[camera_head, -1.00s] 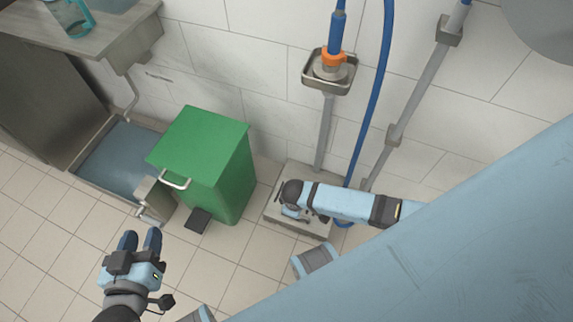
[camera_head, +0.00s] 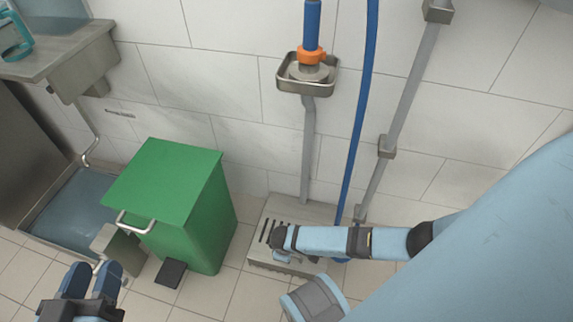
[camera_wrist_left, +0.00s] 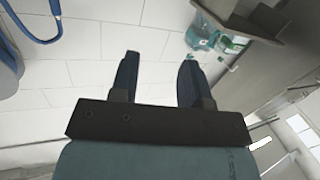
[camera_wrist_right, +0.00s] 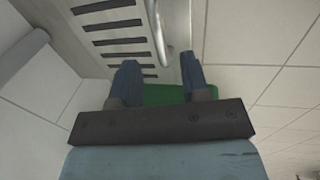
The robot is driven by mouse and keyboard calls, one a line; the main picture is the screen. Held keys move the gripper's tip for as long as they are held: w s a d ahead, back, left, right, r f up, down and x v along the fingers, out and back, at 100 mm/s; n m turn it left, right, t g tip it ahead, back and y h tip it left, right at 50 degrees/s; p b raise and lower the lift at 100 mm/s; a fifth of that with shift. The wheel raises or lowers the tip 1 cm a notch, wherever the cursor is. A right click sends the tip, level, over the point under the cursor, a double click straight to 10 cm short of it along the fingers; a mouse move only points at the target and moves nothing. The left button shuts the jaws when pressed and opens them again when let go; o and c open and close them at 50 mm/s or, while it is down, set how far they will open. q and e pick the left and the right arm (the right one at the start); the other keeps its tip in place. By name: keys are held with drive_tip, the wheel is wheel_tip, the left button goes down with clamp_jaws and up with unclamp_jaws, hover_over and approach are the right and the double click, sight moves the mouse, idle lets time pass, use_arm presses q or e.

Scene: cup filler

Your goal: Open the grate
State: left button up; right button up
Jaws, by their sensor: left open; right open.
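The grate (camera_head: 268,230) is a slotted pale metal cover on a low box on the floor by the wall, partly hidden by my right arm. Its dark slots show large in the right wrist view (camera_wrist_right: 115,35), with a curved metal bar (camera_wrist_right: 157,30), probably its handle, beside them. My right gripper (camera_wrist_right: 158,60) is open, with the bar's end near the space between its fingertips; I cannot tell if they touch. In the head view this gripper (camera_head: 281,254) is small and over the box's left part. My left gripper (camera_head: 96,267) is open and empty at lower left.
A green bin (camera_head: 165,185) with a pale handle stands just left of the grate box. A blue hose (camera_head: 362,100) and grey pipes (camera_head: 308,150) run down the wall behind it. A metal counter (camera_head: 65,45) is at upper left. Tiled floor between left gripper and box is partly free.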

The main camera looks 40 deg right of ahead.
drive_tip(key=f, duration=0.1)
drive_tip(key=f+b, duration=0.1)
drive_tip(key=f, duration=0.1)
drive_tip(key=f+b, duration=0.1)
drive_tip(key=shift+w+d+f, duration=0.15)
drive_tip(key=shift+w+d, duration=0.1)
drive_tip(key=shift+d, duration=0.05)
use_arm(q)
drive_tip(key=shift+w+a+r+m+t+h, duration=0.15)
drive_tip(key=shift+w+a+m+t, duration=0.1)
drive_tip(key=shift+w+m, duration=0.25)
drive_tip(key=shift+w+a+r+m+t+h, duration=0.15)
drive_tip(key=shift+w+a+m+t, duration=0.1)
drive_tip(key=shift+m, duration=0.35)
use_arm(e)
drive_tip(key=shift+f, duration=0.25)
clamp_jaws()
